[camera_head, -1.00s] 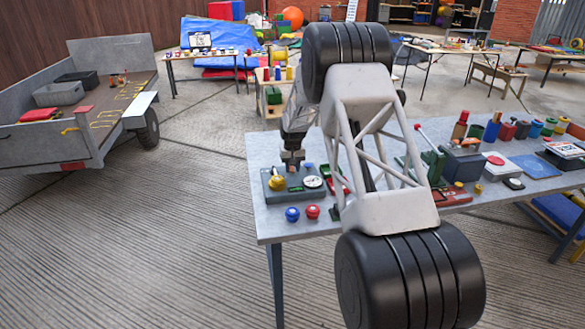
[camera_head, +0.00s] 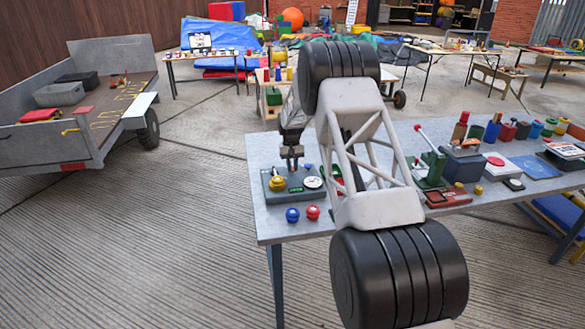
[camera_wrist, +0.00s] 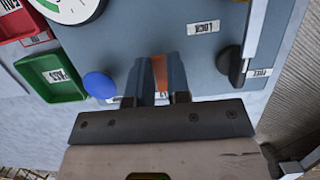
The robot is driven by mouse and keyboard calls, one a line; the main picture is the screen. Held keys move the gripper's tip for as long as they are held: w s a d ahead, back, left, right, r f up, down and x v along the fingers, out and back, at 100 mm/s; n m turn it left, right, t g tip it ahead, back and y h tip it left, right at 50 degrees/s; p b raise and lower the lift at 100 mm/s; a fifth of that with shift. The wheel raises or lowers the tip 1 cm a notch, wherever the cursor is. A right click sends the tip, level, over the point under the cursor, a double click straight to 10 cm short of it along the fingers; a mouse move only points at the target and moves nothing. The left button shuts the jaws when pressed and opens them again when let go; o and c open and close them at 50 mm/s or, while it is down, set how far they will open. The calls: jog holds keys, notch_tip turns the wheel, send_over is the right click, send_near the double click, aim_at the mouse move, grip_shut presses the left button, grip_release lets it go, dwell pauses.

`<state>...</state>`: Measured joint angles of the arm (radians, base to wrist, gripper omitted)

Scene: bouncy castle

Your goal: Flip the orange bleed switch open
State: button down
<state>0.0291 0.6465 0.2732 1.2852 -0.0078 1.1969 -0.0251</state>
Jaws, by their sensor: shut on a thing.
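The orange bleed switch (camera_wrist: 159,73) shows in the wrist view as a narrow orange strip between the two fingers of my gripper (camera_wrist: 160,72). My gripper is shut on it, and the fingers hide most of it. The switch is on a grey panel box (camera_wrist: 215,60) that carries a LOCK label and a round white gauge (camera_wrist: 72,8). In the head view my gripper (camera_head: 292,166) points down onto the back part of the same box (camera_head: 294,195). The switch cannot be made out there, so its angle is unclear.
A blue knob (camera_wrist: 99,85) is left of the fingers, and a black knob (camera_wrist: 236,66) is to the right. A green tray (camera_wrist: 50,75) lies beside the box. A yellow knob (camera_head: 277,183) sits on the box; blue (camera_head: 292,215) and red (camera_head: 313,212) balls stand before it.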

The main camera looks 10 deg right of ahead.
jog(key=shift+w+g, duration=0.3)
jog(key=shift+g, duration=0.9)
jog(key=c, duration=1.1)
grip_release()
jog(key=shift+r, duration=0.15)
jog(key=shift+v, duration=3.8)
